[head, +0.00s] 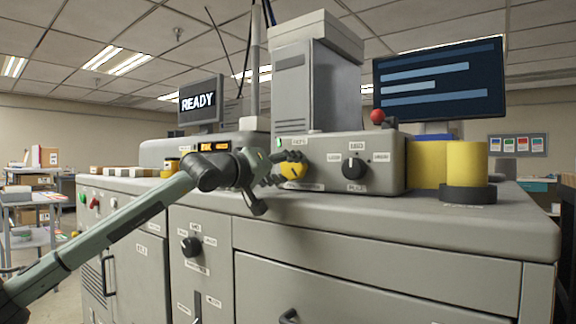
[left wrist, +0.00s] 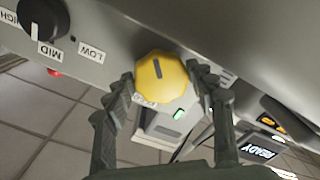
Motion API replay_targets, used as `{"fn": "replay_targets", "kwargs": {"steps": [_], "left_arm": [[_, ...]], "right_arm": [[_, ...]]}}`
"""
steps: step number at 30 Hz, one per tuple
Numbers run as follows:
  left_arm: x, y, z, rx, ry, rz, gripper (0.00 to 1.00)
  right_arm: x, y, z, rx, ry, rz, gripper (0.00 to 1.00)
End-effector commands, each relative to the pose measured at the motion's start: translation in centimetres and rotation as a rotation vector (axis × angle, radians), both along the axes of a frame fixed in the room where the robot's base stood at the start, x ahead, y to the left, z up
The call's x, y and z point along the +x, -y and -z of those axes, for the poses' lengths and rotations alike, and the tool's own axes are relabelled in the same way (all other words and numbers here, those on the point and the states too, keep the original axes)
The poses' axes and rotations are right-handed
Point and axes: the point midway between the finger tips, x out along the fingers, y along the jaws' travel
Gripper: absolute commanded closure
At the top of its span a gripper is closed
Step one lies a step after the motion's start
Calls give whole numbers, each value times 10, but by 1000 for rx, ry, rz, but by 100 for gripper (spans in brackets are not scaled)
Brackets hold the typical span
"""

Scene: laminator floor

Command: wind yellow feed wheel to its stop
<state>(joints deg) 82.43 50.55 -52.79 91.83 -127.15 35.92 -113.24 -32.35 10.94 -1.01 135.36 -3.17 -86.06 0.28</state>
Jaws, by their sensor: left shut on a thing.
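In the left wrist view the yellow wheel (left wrist: 161,77) shows a scalloped rim and a dark pointer mark. My left gripper (left wrist: 165,95) has one finger on each side of the wheel and is shut on its rim. The label beside the wheel is partly covered by the fingers. My right gripper is not in view.
A black LOW/MID/HIGH knob (head: 354,168) sits right of the wheel on the same box, with a red ball knob (head: 378,116) above. A READY screen (head: 199,101) stands behind at left.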

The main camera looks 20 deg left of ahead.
Motion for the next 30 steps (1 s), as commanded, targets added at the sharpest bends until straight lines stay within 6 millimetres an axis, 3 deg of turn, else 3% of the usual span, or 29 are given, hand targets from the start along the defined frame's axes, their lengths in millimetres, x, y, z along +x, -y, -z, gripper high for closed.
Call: {"fn": "replay_targets", "kwargs": {"steps": [13, 30], "left_arm": [[1, -1, 1, 247, 89, 1, 73], [1, -1, 2, 295, 107, 1, 73]], "right_arm": [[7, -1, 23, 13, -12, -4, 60], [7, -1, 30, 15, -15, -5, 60]]}}
